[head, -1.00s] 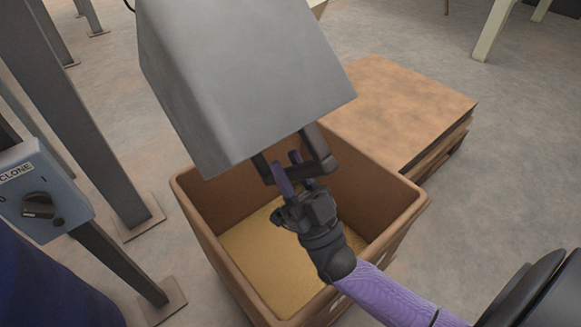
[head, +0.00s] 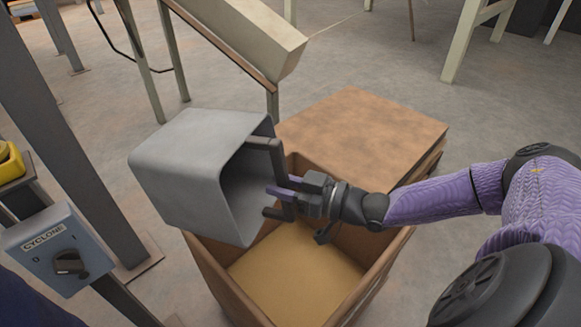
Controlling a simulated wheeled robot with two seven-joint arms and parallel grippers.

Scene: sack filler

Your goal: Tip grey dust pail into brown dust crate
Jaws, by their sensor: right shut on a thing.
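The grey dust pail (head: 190,180) is tilted on its side above the left rear part of the brown dust crate, its open mouth facing right. The part of its inside that shows looks bare; the rest is hidden. My right gripper (head: 280,198) is shut on the pail's dark handle (head: 272,165) at the mouth side. The brown dust crate (head: 215,277) stands on the floor below, with a layer of yellowish dust (head: 300,275) on its bottom. My left gripper is not in view.
A brown-topped stack (head: 365,125) stands behind the crate. A blue-grey CYCLONE switch box (head: 58,252) and grey posts (head: 75,130) stand close at the left. A pale sloping chute (head: 250,35) is at the back. Open floor lies at the upper right.

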